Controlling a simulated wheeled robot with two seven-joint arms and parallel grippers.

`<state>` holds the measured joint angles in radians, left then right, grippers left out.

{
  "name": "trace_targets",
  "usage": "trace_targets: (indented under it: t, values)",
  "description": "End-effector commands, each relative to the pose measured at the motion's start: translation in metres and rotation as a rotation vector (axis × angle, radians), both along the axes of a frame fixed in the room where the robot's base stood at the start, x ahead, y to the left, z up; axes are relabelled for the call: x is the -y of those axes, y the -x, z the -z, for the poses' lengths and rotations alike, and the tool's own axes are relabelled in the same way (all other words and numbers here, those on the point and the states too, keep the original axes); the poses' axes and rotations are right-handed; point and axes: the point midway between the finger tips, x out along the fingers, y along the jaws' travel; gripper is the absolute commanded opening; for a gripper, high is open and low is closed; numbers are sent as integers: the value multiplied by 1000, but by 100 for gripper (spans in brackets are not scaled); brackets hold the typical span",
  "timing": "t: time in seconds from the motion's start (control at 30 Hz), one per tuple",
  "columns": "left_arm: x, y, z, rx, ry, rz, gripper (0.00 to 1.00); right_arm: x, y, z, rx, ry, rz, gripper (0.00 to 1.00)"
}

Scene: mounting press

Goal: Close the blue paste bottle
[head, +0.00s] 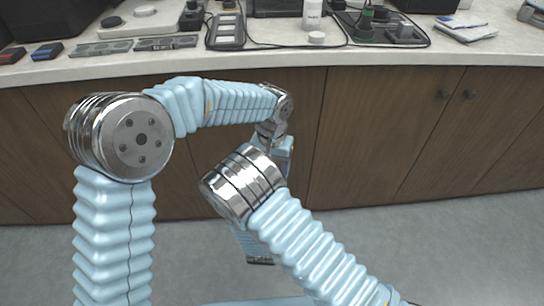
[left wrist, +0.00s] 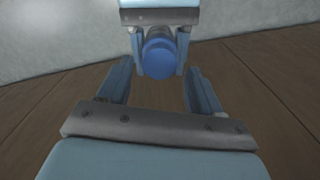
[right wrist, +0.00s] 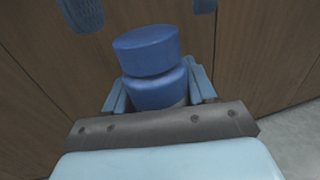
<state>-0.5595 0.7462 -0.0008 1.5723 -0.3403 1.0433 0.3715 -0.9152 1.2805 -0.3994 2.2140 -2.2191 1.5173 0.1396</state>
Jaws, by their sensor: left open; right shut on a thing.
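The blue paste bottle (right wrist: 158,92) is held in my right gripper (right wrist: 157,84), with a finger on each side of it. A blue cap-like cylinder (right wrist: 146,48) sits on its top, slightly offset, with a seam between. I cannot tell how tightly it is on. The bottle also shows in the left wrist view (left wrist: 159,55), its blue end towards my left gripper. My left gripper (left wrist: 159,72) is open and empty, facing that blue end, apart from it. Its fingertips show at the top of the right wrist view. In the head view my arms hide the bottle.
The pale counter (head: 250,65) runs across the back, above brown cabinet doors (head: 370,130). On it stand a white bottle (head: 312,14), a small white cap (head: 317,37), a dark tray (head: 226,31) and black trays with cables. Grey floor is free at right.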

Motion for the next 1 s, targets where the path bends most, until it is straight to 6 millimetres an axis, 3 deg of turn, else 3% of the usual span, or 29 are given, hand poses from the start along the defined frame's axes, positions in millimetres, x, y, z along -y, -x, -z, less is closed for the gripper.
trace_targets:
  t: [0.2, 0.57, 0.9, 1.0]
  values:
    - [0, 0, 21, -1, 0, -1, 65, 0, 0, 0, 1, 0, 0, 0]
    - [0, 0, 25, 0, 0, -1, 63, 0, 0, 0, 1, 0, 0, 0]
    - [0, 0, 25, 1, 0, 0, 11, 0, 0, 0, 1, 0, 0, 0]
    - [0, 0, 25, 1, 0, 9, 7, 0, 0, 0, 1, 0, 0, 0]
